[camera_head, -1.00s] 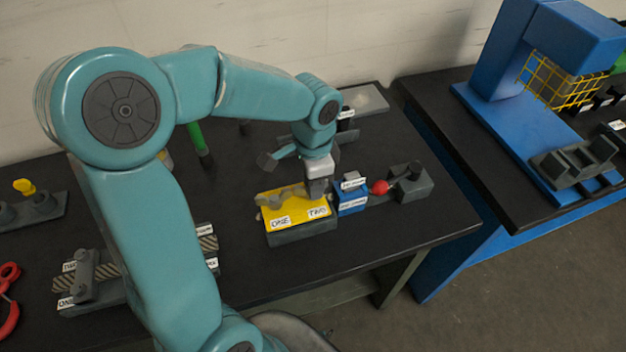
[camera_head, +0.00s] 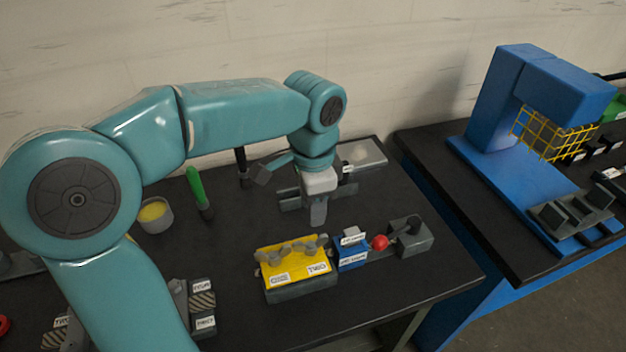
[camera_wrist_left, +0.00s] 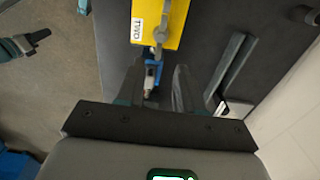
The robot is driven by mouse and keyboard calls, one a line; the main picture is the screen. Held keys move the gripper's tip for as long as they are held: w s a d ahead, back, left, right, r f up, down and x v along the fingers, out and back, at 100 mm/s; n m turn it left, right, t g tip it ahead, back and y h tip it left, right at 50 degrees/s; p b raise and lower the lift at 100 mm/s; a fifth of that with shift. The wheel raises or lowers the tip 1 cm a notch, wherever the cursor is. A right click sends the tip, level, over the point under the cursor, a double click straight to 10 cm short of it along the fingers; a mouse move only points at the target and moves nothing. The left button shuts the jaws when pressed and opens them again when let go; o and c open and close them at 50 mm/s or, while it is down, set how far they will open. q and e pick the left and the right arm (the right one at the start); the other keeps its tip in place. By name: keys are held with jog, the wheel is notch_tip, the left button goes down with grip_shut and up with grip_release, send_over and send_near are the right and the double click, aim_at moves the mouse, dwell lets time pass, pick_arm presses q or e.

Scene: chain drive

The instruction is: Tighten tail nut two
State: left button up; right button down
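The yellow-topped block (camera_head: 268,262) with labels ONE and TWO sits on the dark bench, with grey wing-like nuts along its top. The nut by label TWO (camera_head: 317,267) is at its right end; in the left wrist view a grey nut (camera_wrist_left: 160,34) shows beside that label. My left gripper (camera_head: 318,222) hangs behind the block, above the bench and apart from the nuts. In the left wrist view its fingers (camera_wrist_left: 156,85) are spread with nothing gripped. What looks like my right gripper (camera_wrist_left: 36,38) shows small at the left edge there.
Right of the yellow block are a blue labelled block (camera_head: 351,255), a red ball (camera_head: 380,242) and a grey block (camera_head: 418,236). A blue press (camera_head: 490,100) stands on the right bench.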

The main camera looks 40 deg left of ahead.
pick_arm(q)
notch_tip(320, 180, up, 6)
dwell(0.9)
